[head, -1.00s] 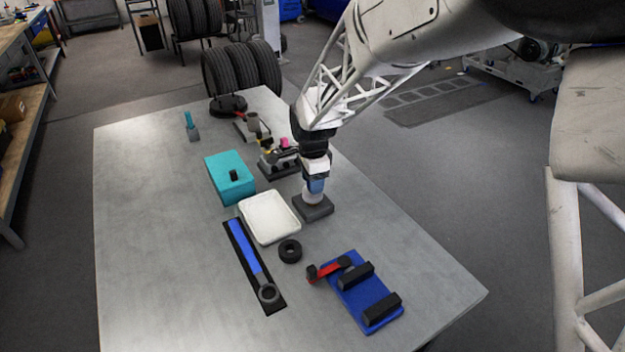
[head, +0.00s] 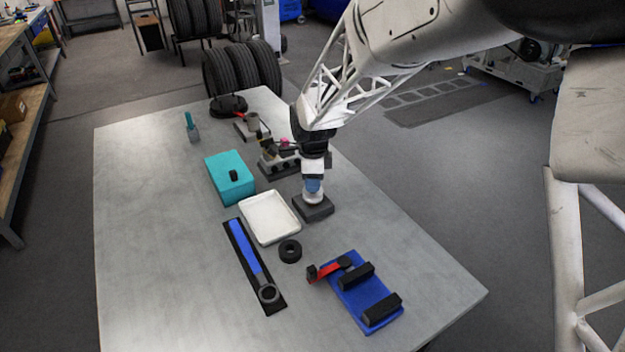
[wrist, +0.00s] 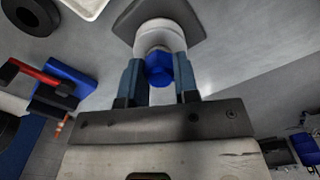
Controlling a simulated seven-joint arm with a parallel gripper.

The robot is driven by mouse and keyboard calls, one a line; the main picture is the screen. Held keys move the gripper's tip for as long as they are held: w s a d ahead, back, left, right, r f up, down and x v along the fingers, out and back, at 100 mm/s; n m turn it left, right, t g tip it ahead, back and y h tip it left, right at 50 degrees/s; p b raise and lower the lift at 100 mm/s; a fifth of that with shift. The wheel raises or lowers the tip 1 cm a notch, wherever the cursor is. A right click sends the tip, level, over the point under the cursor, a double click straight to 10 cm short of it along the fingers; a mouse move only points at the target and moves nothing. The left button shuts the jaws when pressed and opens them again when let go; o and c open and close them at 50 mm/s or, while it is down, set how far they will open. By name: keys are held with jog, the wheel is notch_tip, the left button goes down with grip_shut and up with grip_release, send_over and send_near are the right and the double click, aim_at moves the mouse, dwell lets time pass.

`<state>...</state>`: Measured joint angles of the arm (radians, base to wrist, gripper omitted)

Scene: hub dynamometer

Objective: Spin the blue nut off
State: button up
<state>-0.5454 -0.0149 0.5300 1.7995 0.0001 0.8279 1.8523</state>
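The blue nut (wrist: 159,68) sits on the end of a pale round hub (wrist: 160,36) in the wrist view. The hub stands upright on a dark square base (head: 314,207) in the head view. My gripper (wrist: 160,76) is over the hub, pointing down at it. Its two blue-grey fingers lie on either side of the nut, with no clear gap showing between them and its sides. In the head view my gripper (head: 313,186) hides the nut.
A white tray (head: 246,207) stands just left of the hub base. Nearby are a black ring (head: 290,250), a blue-handled wrench (head: 245,250), a teal box (head: 224,190) and a blue fixture with a red lever (head: 350,282). The table's front left is clear.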

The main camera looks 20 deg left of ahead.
grip_shut()
jog(key=shift+n, duration=0.3)
jog(key=n, duration=0.4)
jog(key=shift+w+n, duration=0.1)
jog(key=shift+n, duration=0.3)
jog(key=n, duration=0.4)
jog(key=shift+r+n, duration=0.1)
jog(key=shift+n, duration=0.2)
jog(key=n, duration=0.3)
jog(key=shift+n, duration=0.3)
jog(key=n, duration=0.5)
jog(key=shift+r, duration=0.1)
jog(key=n, duration=0.5)
